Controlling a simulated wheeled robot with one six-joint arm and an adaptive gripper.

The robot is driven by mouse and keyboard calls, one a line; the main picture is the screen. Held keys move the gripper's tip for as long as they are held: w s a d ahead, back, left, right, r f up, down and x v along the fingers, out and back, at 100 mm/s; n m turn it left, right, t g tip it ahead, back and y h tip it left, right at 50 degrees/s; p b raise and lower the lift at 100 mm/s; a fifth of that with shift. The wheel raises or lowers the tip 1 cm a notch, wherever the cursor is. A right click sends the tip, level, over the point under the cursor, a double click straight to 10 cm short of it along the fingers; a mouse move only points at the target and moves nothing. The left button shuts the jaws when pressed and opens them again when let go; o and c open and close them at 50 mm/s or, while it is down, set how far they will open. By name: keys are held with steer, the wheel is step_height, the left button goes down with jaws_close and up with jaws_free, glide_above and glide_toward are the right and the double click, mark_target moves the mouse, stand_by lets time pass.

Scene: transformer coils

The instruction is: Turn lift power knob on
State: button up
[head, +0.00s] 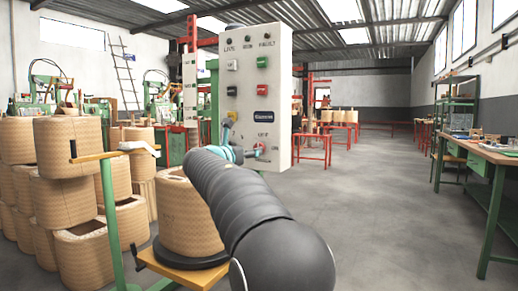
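A pale control panel (284,95) stands upright in the middle of the head view. My dark ribbed arm reaches up from the lower right to the panel's lower left. My gripper (236,151) is small and partly hidden at the arm's end, just left of the red knob. I cannot tell whether it touches the knob or how its fingers stand.
Green and red buttons (262,62) sit higher on the panel. Large tan coils (75,160) are stacked at the left, and one coil (188,215) stands beside my arm. A green-legged workbench (486,158) is at the right. The grey floor (385,220) between is clear.

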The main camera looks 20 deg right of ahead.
steer(key=x, duration=0.8)
steer(key=shift+p, duration=0.35)
steer(key=c, duration=1.1)
